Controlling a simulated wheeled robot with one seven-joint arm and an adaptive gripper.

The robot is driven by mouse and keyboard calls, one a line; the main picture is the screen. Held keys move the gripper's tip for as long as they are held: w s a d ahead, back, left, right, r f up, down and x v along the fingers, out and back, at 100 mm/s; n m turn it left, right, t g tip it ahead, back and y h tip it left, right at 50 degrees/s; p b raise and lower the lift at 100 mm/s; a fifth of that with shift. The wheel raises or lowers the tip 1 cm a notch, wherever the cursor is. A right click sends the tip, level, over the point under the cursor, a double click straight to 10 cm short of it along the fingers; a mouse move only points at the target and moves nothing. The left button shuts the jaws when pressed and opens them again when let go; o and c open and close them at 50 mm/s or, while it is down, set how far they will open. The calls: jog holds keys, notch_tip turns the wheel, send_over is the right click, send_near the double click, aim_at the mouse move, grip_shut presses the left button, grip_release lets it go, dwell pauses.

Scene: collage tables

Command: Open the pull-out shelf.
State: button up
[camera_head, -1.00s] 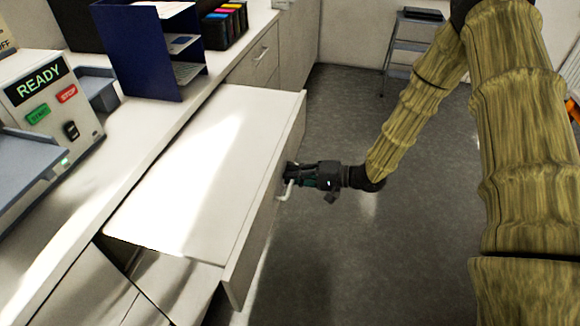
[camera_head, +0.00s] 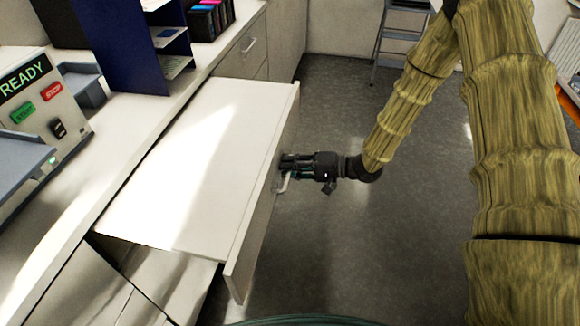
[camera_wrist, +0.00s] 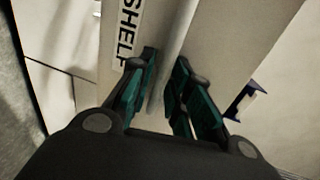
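The pull-out shelf (camera_head: 185,165) is a white board with a tall front panel (camera_head: 262,215). It stands well out from the counter over the floor. A pale bar handle (camera_head: 283,184) sits on the outer face of the panel. My gripper (camera_head: 284,170) is at this handle, reaching in from the right. In the wrist view, the teal and black fingers of my gripper (camera_wrist: 166,62) lie on both sides of the handle bar (camera_wrist: 179,48) and look closed on it. Part of a "SHELF" label (camera_wrist: 130,32) shows beside the handle. The fingers hide part of the bar.
The counter (camera_head: 75,195) carries a machine marked READY (camera_head: 40,95), a blue file holder (camera_head: 110,45) and ink cartridges (camera_head: 210,18). Closed drawers (camera_head: 243,50) lie beyond the shelf. Grey floor (camera_head: 400,235) is open to the right. A step stool (camera_head: 405,22) stands at the back.

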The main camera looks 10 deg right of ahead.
jog(key=v, duration=1.2)
jog(key=shift+w, duration=0.1)
jog(key=s+a+f+h, duration=0.2)
jog(key=s+f+h, duration=0.2)
jog(key=f, duration=0.5)
jog(key=s+a+f+h, duration=0.2)
jog(key=s+f+h, duration=0.2)
jog(key=f, duration=0.5)
jog(key=s+f+n+g+h, duration=0.2)
jog(key=s+f+g+h, duration=0.1)
jog(key=s, duration=1)
jog(key=s+d+f+n+g+h, duration=0.1)
jog(key=s+f, duration=0.4)
jog(key=s, duration=0.8)
jog(key=n+g+h, duration=0.1)
jog(key=g+h, duration=0.1)
jog(key=shift+d+f+g, duration=0.2)
jog(key=shift+f+g, duration=0.1)
